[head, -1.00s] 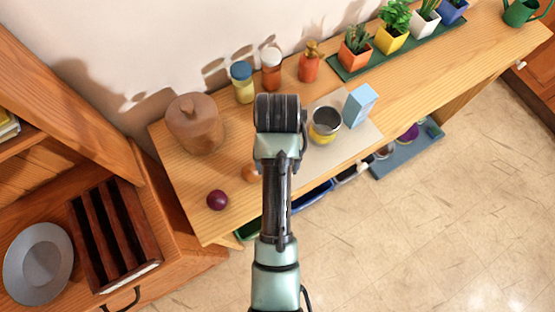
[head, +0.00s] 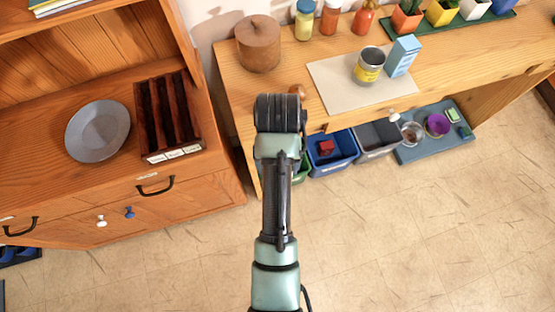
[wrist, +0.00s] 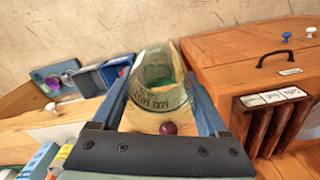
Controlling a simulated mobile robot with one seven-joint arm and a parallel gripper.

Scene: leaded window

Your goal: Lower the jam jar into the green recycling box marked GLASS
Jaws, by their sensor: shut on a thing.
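The jam jar (wrist: 160,98) is clear glass with a pale band of dark lettering. In the wrist view it sits between the two fingers of my gripper (wrist: 160,82), which is shut on it. In the head view my arm hides the gripper and jar. The green recycling box (head: 304,169) shows as a sliver beside my arm, below the counter's front edge and left of the blue box. Its marking is not readable. Green shows through or behind the jar in the wrist view, and I cannot tell how far the jar is from the box.
A blue box (head: 346,148) with a red item and a grey box (head: 377,138) stand by the counter (head: 440,75). A tin (head: 369,66) and light-blue carton (head: 403,55) stand on the counter. A drawer cabinet (head: 190,189) is at left. Floor in front is clear.

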